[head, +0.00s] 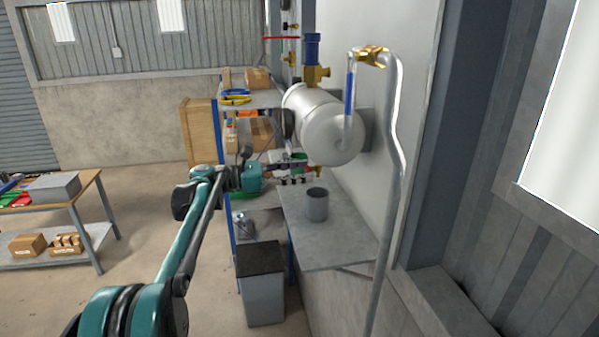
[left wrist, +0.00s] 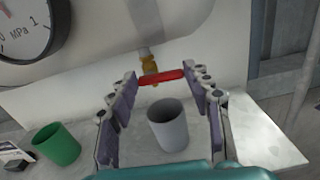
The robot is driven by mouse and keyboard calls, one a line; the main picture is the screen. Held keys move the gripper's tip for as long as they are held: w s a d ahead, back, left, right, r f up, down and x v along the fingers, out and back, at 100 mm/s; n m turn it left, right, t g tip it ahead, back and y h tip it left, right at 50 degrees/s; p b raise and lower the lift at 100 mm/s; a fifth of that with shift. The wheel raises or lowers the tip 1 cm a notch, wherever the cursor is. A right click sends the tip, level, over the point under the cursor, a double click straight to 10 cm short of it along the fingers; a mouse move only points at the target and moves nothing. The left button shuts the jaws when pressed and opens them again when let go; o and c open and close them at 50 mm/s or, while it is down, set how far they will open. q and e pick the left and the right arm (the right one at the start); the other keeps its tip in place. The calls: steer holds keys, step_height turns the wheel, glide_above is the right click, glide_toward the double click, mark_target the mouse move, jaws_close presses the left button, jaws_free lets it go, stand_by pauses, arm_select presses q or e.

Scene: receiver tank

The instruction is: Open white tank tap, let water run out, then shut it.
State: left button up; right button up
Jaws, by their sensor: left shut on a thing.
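The white tank (head: 322,125) is mounted on the wall, and its underside (left wrist: 110,35) fills the top of the left wrist view. A brass tap (left wrist: 149,64) hangs below it with a red handle (left wrist: 160,77) lying crosswise. My left gripper (head: 303,168) is under the tank at the tap, its fingers on both ends of the red handle, shut on it. A grey cup (head: 317,204) stands upright on the shelf below; it also shows in the left wrist view (left wrist: 168,126). No running water is visible. My right gripper is out of view.
A pressure gauge (left wrist: 22,28) is beside the tank. A green cup (left wrist: 56,145) stands left of the grey one on the grey shelf (head: 340,240). A vertical pipe (head: 391,190) runs at the right. A grey bin (head: 262,290) stands below the shelf.

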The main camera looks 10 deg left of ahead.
arm_select(q)
steer(key=m, duration=0.3)
steer(key=f+m, duration=0.1)
steer(key=m, duration=0.3)
steer(key=m+b, duration=0.1)
steer(key=m, duration=0.3)
steer(key=shift+w+f, duration=0.15)
steer(key=shift+f, duration=0.05)
stand_by(0.4)
steer(key=o, duration=1.2)
steer(key=shift+c, duration=0.2)
steer(key=shift+a, duration=0.1)
steer(key=v, duration=1.2)
